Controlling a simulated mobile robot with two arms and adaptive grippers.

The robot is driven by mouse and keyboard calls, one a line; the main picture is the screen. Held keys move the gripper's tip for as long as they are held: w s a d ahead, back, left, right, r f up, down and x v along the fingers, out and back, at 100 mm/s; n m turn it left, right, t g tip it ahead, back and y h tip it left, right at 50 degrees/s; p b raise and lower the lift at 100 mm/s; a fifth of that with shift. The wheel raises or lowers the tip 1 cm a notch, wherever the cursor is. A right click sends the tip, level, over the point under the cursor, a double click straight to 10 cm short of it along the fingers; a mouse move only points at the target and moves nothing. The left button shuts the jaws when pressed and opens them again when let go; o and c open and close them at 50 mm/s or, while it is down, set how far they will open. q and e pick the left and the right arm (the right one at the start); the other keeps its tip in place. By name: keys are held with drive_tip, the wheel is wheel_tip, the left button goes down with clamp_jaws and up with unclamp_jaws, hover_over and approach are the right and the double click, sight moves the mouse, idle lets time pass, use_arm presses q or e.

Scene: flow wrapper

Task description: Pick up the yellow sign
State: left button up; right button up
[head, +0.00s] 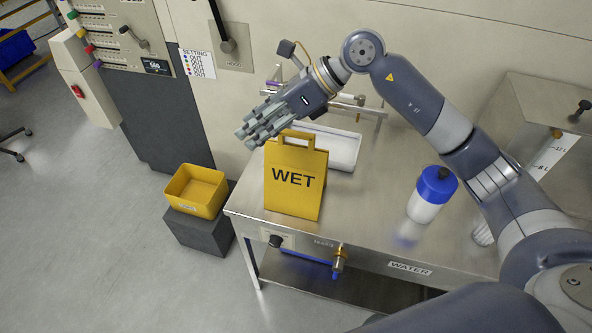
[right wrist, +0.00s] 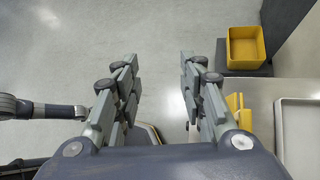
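The yellow sign (head: 293,196), marked "WET", stands upright near the left end of the steel table, with a handle loop on top. In the right wrist view the sign (right wrist: 241,113) shows at the right, partly hidden by the right-hand finger. My right gripper (head: 247,137) is above and to the left of the sign's top in the head view. Its fingers (right wrist: 158,68) are spread apart with only floor seen between them, so it is open and empty. The sign is outside the gap. My left gripper is not in view.
The steel table (head: 372,213) bears a white tray (head: 344,151) behind the sign and a blue-capped bottle (head: 424,210) to the right. A yellow bin (head: 197,190) sits on a dark block left of the table. A valve (head: 339,258) projects from the table's front.

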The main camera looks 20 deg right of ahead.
sight(299, 132)
drive_tip(key=d+h, duration=0.2)
drive_tip(key=d, duration=0.2)
drive_tip(key=w+d+h, duration=0.1)
drive_tip(key=d+h, duration=0.1)
drive_tip(key=d, duration=0.2)
drive_tip(key=w+d+f+h, duration=0.1)
drive_tip(key=d, duration=0.3)
drive_tip(key=shift+w+d+h, duration=0.2)
drive_tip(key=shift+d+h, duration=0.15)
drive_tip(key=shift+h, duration=0.05)
drive_tip(key=p+x, duration=0.1)
drive_tip(key=x, duration=0.4)
drive_tip(key=shift+d+p, duration=0.15)
drive_tip(key=shift+p, duration=0.2)
drive_tip(key=shift+w+a+f+p, duration=0.2)
drive_tip(key=shift+f+p, duration=0.2)
drive_tip(key=shift+p, duration=0.05)
drive_tip(key=x, duration=0.1)
drive_tip(key=p+x, duration=0.1)
drive_tip(key=x, duration=0.1)
drive_tip(key=p+x, duration=0.1)
drive_tip(key=shift+w+a, duration=0.1)
drive_tip(key=shift+w, duration=0.25)
drive_tip(key=shift+f, duration=0.25)
drive_tip(key=shift+r, duration=0.1)
clamp_jaws()
